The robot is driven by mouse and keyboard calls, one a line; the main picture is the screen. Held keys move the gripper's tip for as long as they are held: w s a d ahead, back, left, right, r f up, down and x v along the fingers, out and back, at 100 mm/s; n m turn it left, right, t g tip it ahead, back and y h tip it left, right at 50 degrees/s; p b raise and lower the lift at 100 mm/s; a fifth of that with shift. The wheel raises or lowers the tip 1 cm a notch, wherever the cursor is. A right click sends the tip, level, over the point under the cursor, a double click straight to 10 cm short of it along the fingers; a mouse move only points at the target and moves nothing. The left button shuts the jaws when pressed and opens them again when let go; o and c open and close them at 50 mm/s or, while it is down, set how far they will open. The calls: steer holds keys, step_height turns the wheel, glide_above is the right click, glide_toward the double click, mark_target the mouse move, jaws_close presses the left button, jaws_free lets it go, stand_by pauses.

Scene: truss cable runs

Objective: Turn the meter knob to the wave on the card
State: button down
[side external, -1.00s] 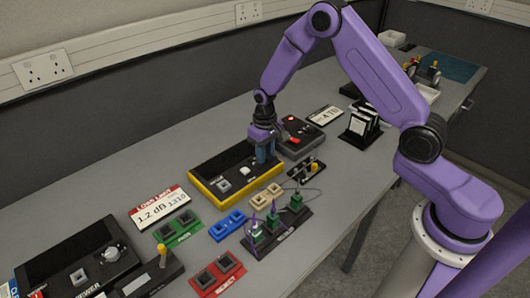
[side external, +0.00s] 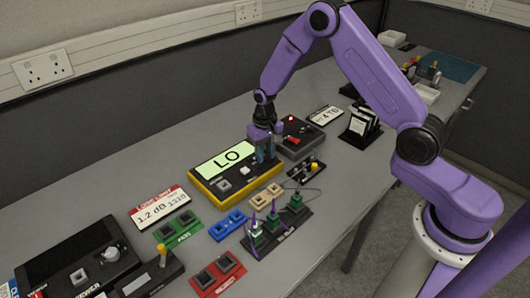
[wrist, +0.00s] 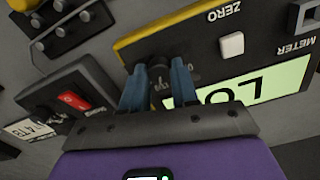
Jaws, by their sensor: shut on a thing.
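The yellow-edged meter (side external: 203,184) lies on the bench, its display (side external: 226,159) lit and reading "LO". In the wrist view the meter's yellow edge (wrist: 165,27) is at the top. The dark meter knob (wrist: 160,80) is between my blue fingers, partly hidden by them. My gripper (side external: 265,158) is shut on the knob at the meter's right end; it also shows in the wrist view (wrist: 159,72). The loss limit card (side external: 160,207), left of the meter, reads "1.2 dB 1310". The knob's pointing direction is too hidden to tell.
A dark grey box (side external: 299,138) with a red switch stands just right of the meter. Green (side external: 178,233), blue (side external: 228,224) and red (side external: 217,273) paired trays lie in front. A rack with several green clips (side external: 277,230) stands near the front edge.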

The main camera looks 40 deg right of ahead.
mark_target(265, 156)
steer(key=c, duration=0.8)
jaws_free()
steer(key=shift+c, duration=0.2)
step_height(265, 156, up, 18)
steer(key=shift+f, duration=0.25)
steer(key=s+a+r+n, duration=0.1)
steer(key=s+a+n, duration=0.25)
steer(key=s, duration=0.45)
steer(key=s+a+r+n, duration=0.2)
steer(key=s+a+n, duration=0.15)
steer(key=s, duration=0.35)
steer(key=s+d+n, duration=0.2)
steer(key=s+n, duration=0.2)
steer(key=s, duration=0.6)
steer(key=s+d+f+n, duration=0.1)
steer(key=s+n, duration=0.3)
steer(key=s, duration=0.6)
steer(key=shift+d, duration=0.85)
